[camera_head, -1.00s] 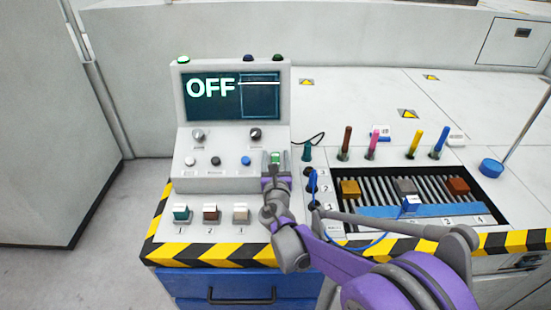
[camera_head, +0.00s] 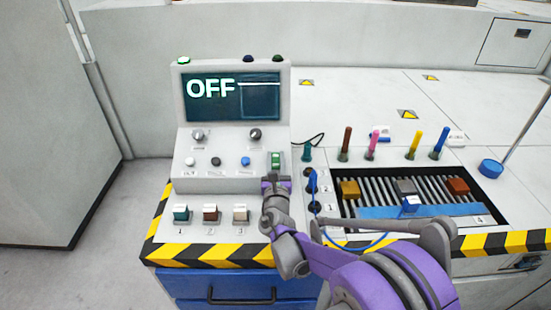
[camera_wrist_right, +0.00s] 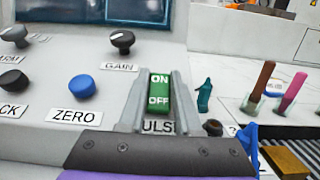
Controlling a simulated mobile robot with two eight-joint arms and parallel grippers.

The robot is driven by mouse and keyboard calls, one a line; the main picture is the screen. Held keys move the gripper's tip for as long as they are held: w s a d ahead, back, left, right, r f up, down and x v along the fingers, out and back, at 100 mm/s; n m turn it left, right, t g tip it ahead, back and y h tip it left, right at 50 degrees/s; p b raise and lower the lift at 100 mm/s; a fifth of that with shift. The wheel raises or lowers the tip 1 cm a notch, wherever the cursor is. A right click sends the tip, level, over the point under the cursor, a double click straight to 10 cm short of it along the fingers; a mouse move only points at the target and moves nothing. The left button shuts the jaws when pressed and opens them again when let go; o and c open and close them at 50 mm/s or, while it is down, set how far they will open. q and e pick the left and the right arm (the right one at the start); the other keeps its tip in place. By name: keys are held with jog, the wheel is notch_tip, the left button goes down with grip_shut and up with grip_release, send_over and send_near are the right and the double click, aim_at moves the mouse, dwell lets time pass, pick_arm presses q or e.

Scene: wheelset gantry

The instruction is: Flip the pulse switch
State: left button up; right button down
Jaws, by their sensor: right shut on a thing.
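The pulse switch (camera_head: 276,159) is a green rocker at the right end of the console's lower panel. In the right wrist view the pulse switch (camera_wrist_right: 159,92) reads ON at its upper end and OFF at its lower end; the label below it is partly hidden. My right gripper (camera_head: 275,179) is at the switch from the front, its two grey fingers (camera_wrist_right: 160,85) on either side of the rocker, shut on it. The console screen (camera_head: 232,97) reads OFF in bright letters. My left gripper is not in view.
Knobs and a blue ZERO button (camera_wrist_right: 83,86) sit left of the switch. Three rocker switches (camera_head: 210,213) stand on the front ledge. Coloured pegs (camera_head: 372,145) and a roller tray (camera_head: 350,204) with blocks lie to the right. A blue cable (camera_head: 345,247) runs near my forearm.

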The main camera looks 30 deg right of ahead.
jog(key=shift+s+t+h, duration=0.1)
jog(key=shift+t+h, duration=0.2)
jog(key=shift+t, duration=0.2)
jog(key=c, duration=0.6)
grip_release()
jog(key=v, duration=1.1)
